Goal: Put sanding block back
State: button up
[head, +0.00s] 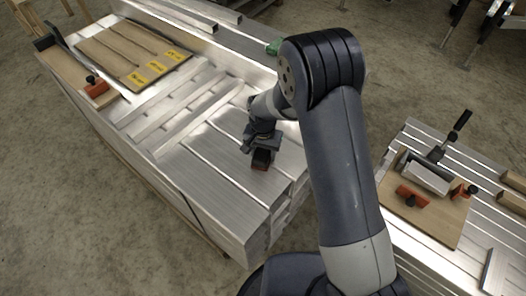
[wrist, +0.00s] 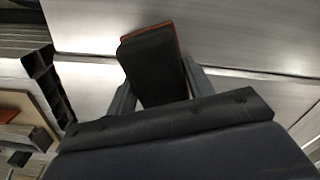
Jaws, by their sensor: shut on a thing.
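The sanding block (head: 262,160), dark with an orange-red edge, is in my gripper (head: 261,150) above the aluminium profiles of the left stack. In the wrist view the block (wrist: 155,65) sits between the two fingers of my gripper (wrist: 160,85), and its far end sticks out past them. I cannot tell from these views whether the block touches the metal below. A wooden board (head: 120,48) with grooves and yellow labels lies at the far end of the stack.
Slim aluminium bars (head: 180,110) cross the stack. On the right, a second aluminium surface (head: 420,258) bears a wooden board (head: 432,222) with orange and black tools and a metal block.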

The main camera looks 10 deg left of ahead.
aim_at(263, 150)
jog(key=o, duration=1)
jog(key=shift+f, duration=0.1)
notch_tip(263, 150, up, 12)
jog(key=p, duration=0.1)
jog(key=shift+r, duration=0.2)
